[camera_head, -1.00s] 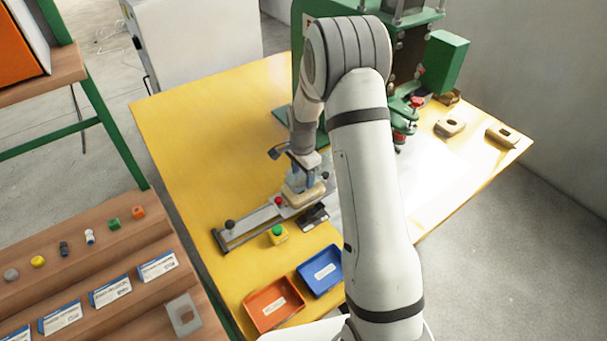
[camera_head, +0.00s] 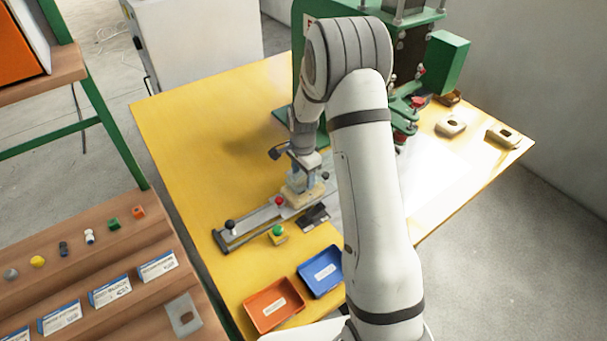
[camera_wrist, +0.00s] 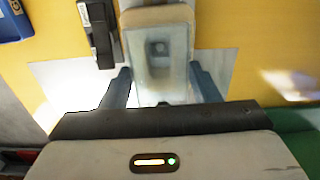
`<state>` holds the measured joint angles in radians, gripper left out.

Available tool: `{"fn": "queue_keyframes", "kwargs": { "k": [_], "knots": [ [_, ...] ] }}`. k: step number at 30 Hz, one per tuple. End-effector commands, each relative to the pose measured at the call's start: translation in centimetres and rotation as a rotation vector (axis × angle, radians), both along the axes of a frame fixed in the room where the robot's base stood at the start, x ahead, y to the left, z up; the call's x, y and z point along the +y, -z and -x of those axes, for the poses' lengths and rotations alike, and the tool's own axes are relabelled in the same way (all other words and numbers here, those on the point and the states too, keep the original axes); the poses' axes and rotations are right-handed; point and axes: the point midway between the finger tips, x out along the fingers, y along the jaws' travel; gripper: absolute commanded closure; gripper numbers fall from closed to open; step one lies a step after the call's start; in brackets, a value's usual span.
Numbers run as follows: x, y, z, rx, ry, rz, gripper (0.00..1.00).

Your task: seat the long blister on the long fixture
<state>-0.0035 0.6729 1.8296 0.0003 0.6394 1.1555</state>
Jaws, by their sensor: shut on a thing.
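My gripper (camera_head: 303,177) is over the rail in the middle of the yellow table and points down. It is shut on a clear plastic blister (camera_wrist: 160,80), with one dark finger on each side in the wrist view. The tan fixture (camera_head: 312,197) is directly below the gripper, on the metal rail (camera_head: 250,225). In the wrist view the blister and the tan block overlap, and a small dark mark shows through the middle. I cannot tell whether the blister rests fully on the fixture or is slightly above it.
A green-topped button (camera_head: 278,232), an orange tray (camera_head: 272,306) and a blue tray (camera_head: 321,271) are in front of the rail. The green press (camera_head: 412,100) stands behind. Two tan fixtures (camera_head: 450,127) (camera_head: 503,137) lie at the right. The table's left side is clear.

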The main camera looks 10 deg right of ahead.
Motion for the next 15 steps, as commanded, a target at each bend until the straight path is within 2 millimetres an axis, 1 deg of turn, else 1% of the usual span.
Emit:
{"fn": "queue_keyframes", "kwargs": {
  "k": [15],
  "knots": [
    [-0.06, 1.05, 0.01, 0.000, 0.001, 0.000, 0.59]
  ]
}}
